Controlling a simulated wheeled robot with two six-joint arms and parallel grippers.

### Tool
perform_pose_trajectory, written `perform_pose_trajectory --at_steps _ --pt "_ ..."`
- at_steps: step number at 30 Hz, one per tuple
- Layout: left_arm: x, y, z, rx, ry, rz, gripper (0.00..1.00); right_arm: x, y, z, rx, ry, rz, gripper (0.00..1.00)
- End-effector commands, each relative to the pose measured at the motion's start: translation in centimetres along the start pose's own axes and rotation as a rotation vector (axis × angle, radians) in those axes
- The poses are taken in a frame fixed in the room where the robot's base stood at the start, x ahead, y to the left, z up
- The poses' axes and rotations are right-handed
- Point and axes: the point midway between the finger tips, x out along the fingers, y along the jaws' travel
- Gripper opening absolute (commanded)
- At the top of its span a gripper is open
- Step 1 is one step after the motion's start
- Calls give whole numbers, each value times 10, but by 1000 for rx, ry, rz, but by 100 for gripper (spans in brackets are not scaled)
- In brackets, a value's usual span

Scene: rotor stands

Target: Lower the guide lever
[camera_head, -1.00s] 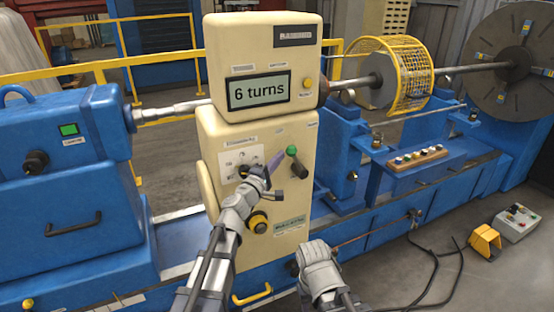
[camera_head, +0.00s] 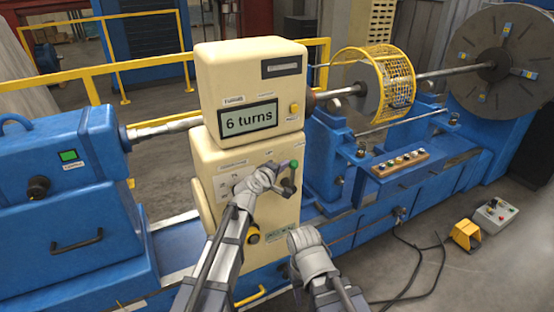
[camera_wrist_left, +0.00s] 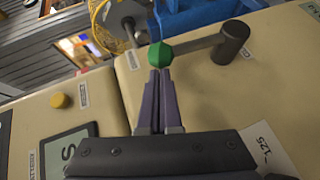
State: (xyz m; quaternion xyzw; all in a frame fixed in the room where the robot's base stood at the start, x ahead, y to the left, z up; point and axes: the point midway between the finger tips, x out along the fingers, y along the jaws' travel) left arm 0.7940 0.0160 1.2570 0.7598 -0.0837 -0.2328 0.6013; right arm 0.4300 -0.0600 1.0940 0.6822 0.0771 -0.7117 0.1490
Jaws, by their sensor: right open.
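The guide lever is a dark arm (camera_wrist_left: 205,44) with a green knob (camera_wrist_left: 160,55) on the cream control cabinet (camera_head: 237,166). In the head view its green knob (camera_head: 294,163) sits above its dark pivot, so the lever points up. My left gripper (camera_head: 284,172) is at the lever, covering part of the panel. In the left wrist view its purple fingers (camera_wrist_left: 160,72) are close together with only a thin gap, and the knob lies right at their tips; whether they touch is unclear. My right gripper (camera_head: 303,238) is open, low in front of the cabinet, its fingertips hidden.
A display reading "6 turns" (camera_head: 248,118) and a yellow button (camera_head: 295,108) are above the panel. A yellow knob (camera_head: 252,236) is lower on it. A yellow cage (camera_head: 400,80) surrounds the shaft. A yellow pedal (camera_head: 465,234) and button box (camera_head: 495,215) stand on the floor at right.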

Motion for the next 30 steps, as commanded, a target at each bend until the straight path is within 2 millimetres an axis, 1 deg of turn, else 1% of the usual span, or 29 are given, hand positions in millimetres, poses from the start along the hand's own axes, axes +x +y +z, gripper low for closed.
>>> perform_pose_trajectory --at_steps 1,9,15,21,30 --pt "4 7 1 11 0 -13 0 -8 1 0 1 0 0 50" --pt "23 14 14 13 1 -18 0 -8 1 0 2 0 -1 50" --pt "33 17 21 13 2 -18 0 -8 1 0 2 0 -1 50" --pt "39 20 25 12 3 -17 0 -8 1 0 2 0 0 50" --pt "41 20 28 13 1 -17 0 -8 1 0 2 0 0 50"
